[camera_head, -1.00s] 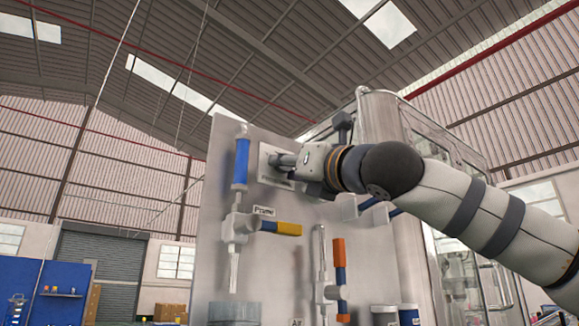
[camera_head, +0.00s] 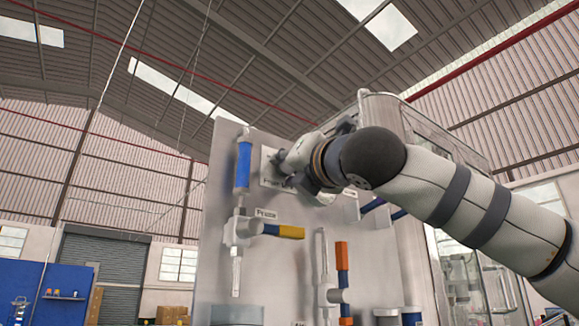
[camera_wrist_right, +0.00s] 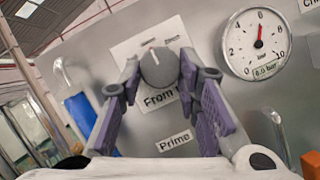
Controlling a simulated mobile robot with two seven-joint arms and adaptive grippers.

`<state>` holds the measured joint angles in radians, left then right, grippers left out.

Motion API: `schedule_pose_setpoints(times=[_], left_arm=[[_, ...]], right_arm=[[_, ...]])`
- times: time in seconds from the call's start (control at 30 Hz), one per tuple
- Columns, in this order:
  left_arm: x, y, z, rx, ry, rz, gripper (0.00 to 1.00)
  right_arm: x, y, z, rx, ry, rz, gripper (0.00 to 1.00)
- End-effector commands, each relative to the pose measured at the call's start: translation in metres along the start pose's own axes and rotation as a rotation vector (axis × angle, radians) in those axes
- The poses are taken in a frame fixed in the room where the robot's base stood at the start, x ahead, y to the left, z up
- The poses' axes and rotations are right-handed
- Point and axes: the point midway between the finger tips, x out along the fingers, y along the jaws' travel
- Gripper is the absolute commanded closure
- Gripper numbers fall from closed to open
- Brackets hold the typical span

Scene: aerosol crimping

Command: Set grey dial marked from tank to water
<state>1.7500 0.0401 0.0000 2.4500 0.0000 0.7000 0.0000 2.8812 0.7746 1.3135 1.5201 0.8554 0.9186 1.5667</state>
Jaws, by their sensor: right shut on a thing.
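The grey dial (camera_wrist_right: 157,68) sits on a white plate (camera_wrist_right: 125,48) labelled "From" with the rest of the word covered. Its red pointer mark is at the top, between two small captions too blurred to read. My right gripper (camera_wrist_right: 159,72) is shut on the dial, one purple-padded finger on each side. In the head view my right gripper (camera_head: 279,162) is against the white plate high on the panel and hides the dial. My left gripper is in neither view.
The grey panel (camera_head: 285,228) also carries a blue-handled vertical pipe (camera_head: 243,165), a yellow-blue "Prime" valve handle (camera_head: 284,231) and an orange-blue handle (camera_head: 342,256). A pressure gauge (camera_wrist_right: 257,43) is close to the right finger in the wrist view.

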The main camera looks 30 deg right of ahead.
Motion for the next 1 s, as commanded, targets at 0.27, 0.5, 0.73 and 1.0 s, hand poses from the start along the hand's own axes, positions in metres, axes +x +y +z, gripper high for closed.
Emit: schedule_pose_setpoints(times=[0.27, 0.5, 0.73, 1.0], left_arm=[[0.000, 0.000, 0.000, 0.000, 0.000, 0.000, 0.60], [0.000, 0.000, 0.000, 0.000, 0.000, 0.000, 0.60], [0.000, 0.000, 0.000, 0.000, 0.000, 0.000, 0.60], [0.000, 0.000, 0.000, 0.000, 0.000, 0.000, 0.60]], right_arm=[[0.000, 0.000, -0.001, -0.001, 0.002, 0.000, 0.54], [0.000, 0.000, -0.001, -0.001, 0.001, 0.000, 0.49], [-0.025, 0.000, 0.001, -0.001, 0.000, 0.004, 0.49], [-0.096, 0.000, 0.000, -0.001, 0.000, 0.003, 0.49]])
